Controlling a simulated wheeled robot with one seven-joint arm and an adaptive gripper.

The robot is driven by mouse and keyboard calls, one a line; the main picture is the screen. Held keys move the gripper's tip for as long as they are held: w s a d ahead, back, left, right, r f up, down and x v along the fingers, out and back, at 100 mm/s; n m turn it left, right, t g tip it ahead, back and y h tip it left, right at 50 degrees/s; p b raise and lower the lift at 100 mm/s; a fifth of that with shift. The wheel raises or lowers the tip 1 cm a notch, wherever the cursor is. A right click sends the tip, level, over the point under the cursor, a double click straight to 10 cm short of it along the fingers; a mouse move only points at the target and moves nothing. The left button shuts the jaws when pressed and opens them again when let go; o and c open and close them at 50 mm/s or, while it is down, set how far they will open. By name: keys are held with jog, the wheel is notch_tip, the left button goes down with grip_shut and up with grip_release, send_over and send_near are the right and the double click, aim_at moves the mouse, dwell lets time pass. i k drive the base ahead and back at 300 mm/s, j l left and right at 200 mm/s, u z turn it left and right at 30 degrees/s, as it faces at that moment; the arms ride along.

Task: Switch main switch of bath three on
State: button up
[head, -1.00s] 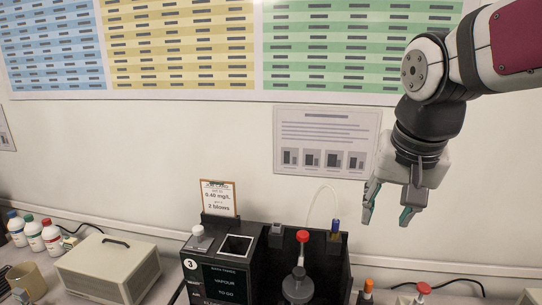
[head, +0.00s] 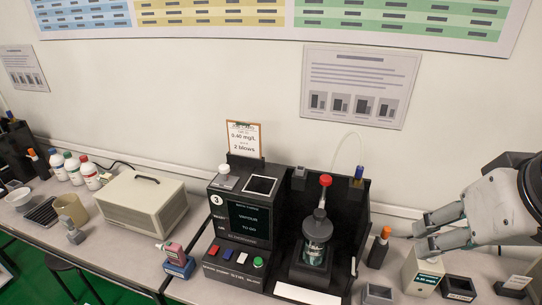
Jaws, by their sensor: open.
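Bath three (head: 195,235) is a black unit marked with a 3, standing on the bench at the middle of the head view. Its dark screen (head: 250,221) shows light text. A row of small controls lies on its sloped front panel: red (head: 213,250), blue (head: 228,254), white (head: 242,258) and green (head: 258,262). The lettering under them is too small to read surely, so I cannot tell the main switch's position. My gripper (head: 422,236) is open and empty at the right, its fingers pointing left, above a beige handheld device and well apart from the panel.
A glass jar (head: 317,240) with a red-topped fitting (head: 325,180) stands in the unit's right bay. A dark bottle with an orange cap (head: 379,248) and the beige device (head: 425,272) stand to the right.

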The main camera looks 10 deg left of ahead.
aim_at(213, 250)
jog(key=k+j+u, duration=0.65)
jog(key=k+j, duration=0.1)
jog(key=k, duration=0.05)
